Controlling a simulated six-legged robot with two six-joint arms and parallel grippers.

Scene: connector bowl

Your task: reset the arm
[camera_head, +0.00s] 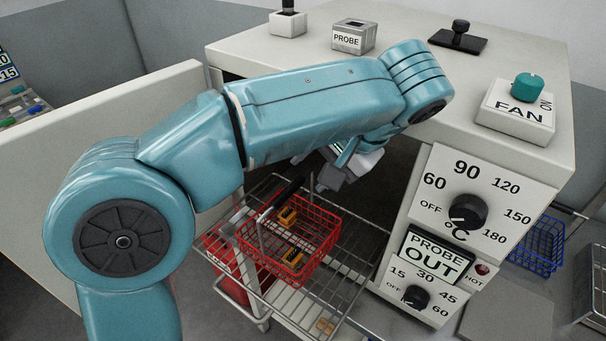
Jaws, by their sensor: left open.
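My left arm, teal, comes in from the lower left and reaches across the middle of the view. Its gripper (332,180) hangs below the forearm, over the far edge of the wire rack. It is open, and I see nothing held between its fingers. The forearm hides part of it. A red wire basket (310,262) with a dark handle stands on the rack, just below and left of the gripper. Two orange-yellow connectors (287,217) lie in the basket. My right gripper is not in view.
The wire rack (350,285) stands beside a white machine with a FAN knob (528,87), a temperature dial (468,212) and a PROBE OUT sign (435,256). A PROBE block (354,37) sits on top. A pale panel (90,160) stands at left; a blue basket (538,246) is at right.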

